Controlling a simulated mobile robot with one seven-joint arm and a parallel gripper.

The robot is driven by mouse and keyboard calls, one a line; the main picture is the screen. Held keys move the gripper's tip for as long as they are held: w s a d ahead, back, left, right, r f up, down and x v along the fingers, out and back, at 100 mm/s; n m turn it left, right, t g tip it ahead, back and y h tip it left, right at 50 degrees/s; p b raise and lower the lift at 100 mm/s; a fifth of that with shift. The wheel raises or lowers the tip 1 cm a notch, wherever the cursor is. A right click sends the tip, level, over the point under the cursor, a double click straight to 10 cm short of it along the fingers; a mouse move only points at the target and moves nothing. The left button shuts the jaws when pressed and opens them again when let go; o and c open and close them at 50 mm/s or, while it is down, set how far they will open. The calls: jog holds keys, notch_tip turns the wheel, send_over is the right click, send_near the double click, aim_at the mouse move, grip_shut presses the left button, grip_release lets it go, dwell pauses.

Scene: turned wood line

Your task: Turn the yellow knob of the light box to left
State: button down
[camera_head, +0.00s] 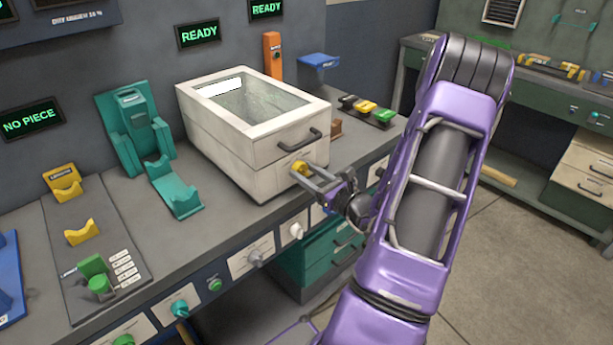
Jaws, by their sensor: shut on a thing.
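The light box (225,131) is a cream-white box with a glass top and a dark handle (301,140) on its front. It stands on the grey workbench, in the middle of the view. Its yellow knob (299,166) sits low on the front face, below the handle. My gripper (306,172) reaches in from the right and is shut on the yellow knob. The fingers hide part of the knob, so its exact angle cannot be told. My purple arm fills the right middle of the view.
A teal stand (137,130) is left of the box. A tray of coloured pieces (366,110) lies behind the box's right side. Knobs line the bench front (255,258). Open floor is at right.

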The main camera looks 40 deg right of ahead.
jog(key=shift+f+n+b, duration=0.1)
jog(key=shift+n+b, duration=0.3)
jog(key=shift+n, duration=0.2)
jog(key=shift+n+b, duration=0.4)
jog(key=shift+n, duration=0.2)
jog(key=shift+c, duration=1.5)
grip_release()
jog(key=s+d, duration=0.1)
jog(key=s, duration=1.6)
jog(key=shift+s+d, duration=0.15)
jog(key=shift+s, duration=0.05)
